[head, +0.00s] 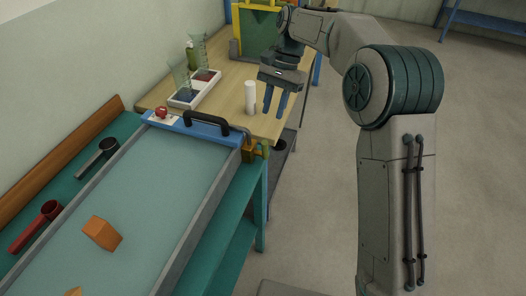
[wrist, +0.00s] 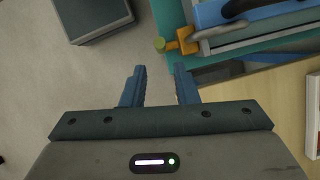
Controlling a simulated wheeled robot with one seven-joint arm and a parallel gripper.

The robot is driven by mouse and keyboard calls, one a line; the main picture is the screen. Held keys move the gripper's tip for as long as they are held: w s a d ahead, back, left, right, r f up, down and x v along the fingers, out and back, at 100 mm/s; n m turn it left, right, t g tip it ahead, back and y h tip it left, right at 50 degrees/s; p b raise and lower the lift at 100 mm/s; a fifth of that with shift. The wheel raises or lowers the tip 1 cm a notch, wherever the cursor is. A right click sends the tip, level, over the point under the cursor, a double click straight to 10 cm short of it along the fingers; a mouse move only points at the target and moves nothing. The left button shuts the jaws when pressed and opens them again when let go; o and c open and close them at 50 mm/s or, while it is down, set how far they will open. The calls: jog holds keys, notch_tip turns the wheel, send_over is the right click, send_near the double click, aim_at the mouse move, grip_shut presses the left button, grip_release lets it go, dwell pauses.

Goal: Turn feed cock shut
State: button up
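The feed cock appears to be the small brass-orange fitting (head: 250,152) at the near right corner of the flume's blue end.
The flume (head: 150,190) holds orange blocks (head: 102,233). A black handle (head: 207,122) arches over its blue end, with a red button (head: 161,112) nearby. A white cylinder (head: 250,97) stands on the bench (head: 225,92) left of my gripper. Open floor lies to the right.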

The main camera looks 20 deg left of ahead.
aim_at(265, 141)
jog(key=b+x, duration=0.1)
jog(key=x, duration=1.2)
jog(key=shift+f, duration=0.2)
jog(key=shift+c, duration=0.4)
grip_shut()
